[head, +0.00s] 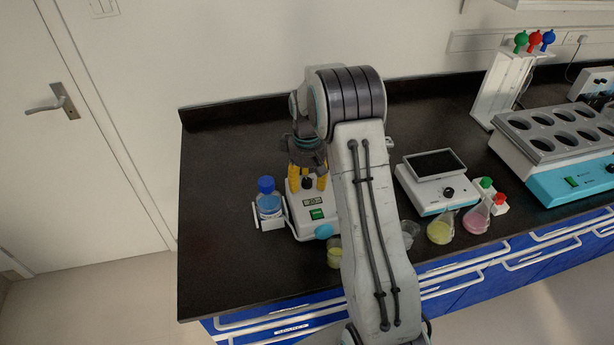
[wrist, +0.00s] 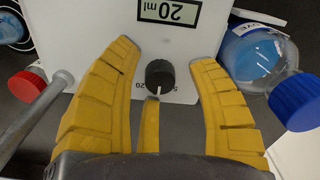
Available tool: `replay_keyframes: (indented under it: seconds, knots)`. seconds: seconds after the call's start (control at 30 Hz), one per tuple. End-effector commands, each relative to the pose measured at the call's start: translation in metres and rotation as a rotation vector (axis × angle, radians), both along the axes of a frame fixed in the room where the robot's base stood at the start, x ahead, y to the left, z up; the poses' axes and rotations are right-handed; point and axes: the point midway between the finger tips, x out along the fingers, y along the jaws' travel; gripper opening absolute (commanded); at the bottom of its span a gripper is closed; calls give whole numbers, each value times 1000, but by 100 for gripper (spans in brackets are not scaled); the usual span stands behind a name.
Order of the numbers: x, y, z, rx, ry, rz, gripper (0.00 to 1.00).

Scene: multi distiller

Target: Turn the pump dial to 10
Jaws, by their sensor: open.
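The pump (head: 314,214) is a white box on the dark bench, with a display and a green button on its front. Its black dial (head: 307,184) is on top and shows large in the wrist view (wrist: 159,74), with a white mark pointing toward my gripper. The display (wrist: 169,12) reads 20 ml, upside down in the wrist view. My gripper (head: 307,181) is over the dial with its yellow fingers open. In the wrist view the fingers (wrist: 164,54) stand on both sides of the dial with gaps, and a third finger is just below it. Contact there is unclear.
A blue-capped bottle (head: 269,201) stands left of the pump, close to the right finger in the wrist view. A grey rod and a red cap (wrist: 27,85) are at the left there. A beaker (head: 334,256), flasks (head: 440,229) and a scale (head: 432,181) stand to the right.

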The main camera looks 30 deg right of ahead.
Motion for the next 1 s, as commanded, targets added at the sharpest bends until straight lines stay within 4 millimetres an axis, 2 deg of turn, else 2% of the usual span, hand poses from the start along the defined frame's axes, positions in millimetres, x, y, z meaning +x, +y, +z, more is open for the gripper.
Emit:
replay_keyframes:
  seconds: [0.17, 0.7, 1.0]
  knots:
    - [1, 0, 13, -1, -4, 0, 53]
    - [1, 0, 97, -1, -2, 0, 53]
    - [0, 0, 118, 0, -1, 0, 53]
